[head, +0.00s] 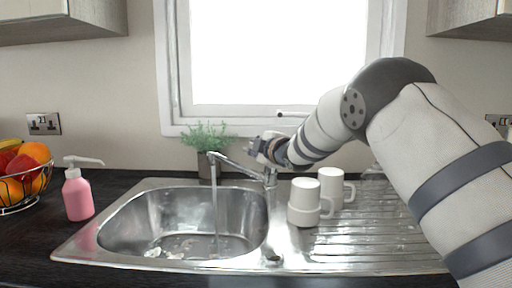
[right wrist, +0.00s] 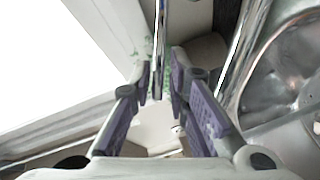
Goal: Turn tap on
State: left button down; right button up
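The chrome tap (head: 241,169) stands at the back of the steel sink (head: 130,262), its spout reaching left over the basin. A thin vertical stream of water (head: 214,215) falls from the spout end into the basin. My right gripper (head: 256,148) is just above the tap's base, near its top, and its arm hides part of the area behind. In the right wrist view its two fingers (right wrist: 160,88) are apart, with a thin shiny metal bar (right wrist: 159,45) showing between the tips. I cannot tell whether they touch it. My left gripper is in neither view.
A potted plant (head: 207,140) is behind the spout, by the window (head: 280,60). A pink soap bottle (head: 77,195) and a fruit basket (head: 22,190) are on the left.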

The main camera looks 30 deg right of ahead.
jog(key=s+r, duration=0.1)
jog(key=s, duration=1)
jog(key=shift+s+a+r, duration=0.35)
jog(key=shift+s+a, duration=0.05)
jog(key=shift+a, duration=0.05)
jog(key=shift+f, duration=0.15)
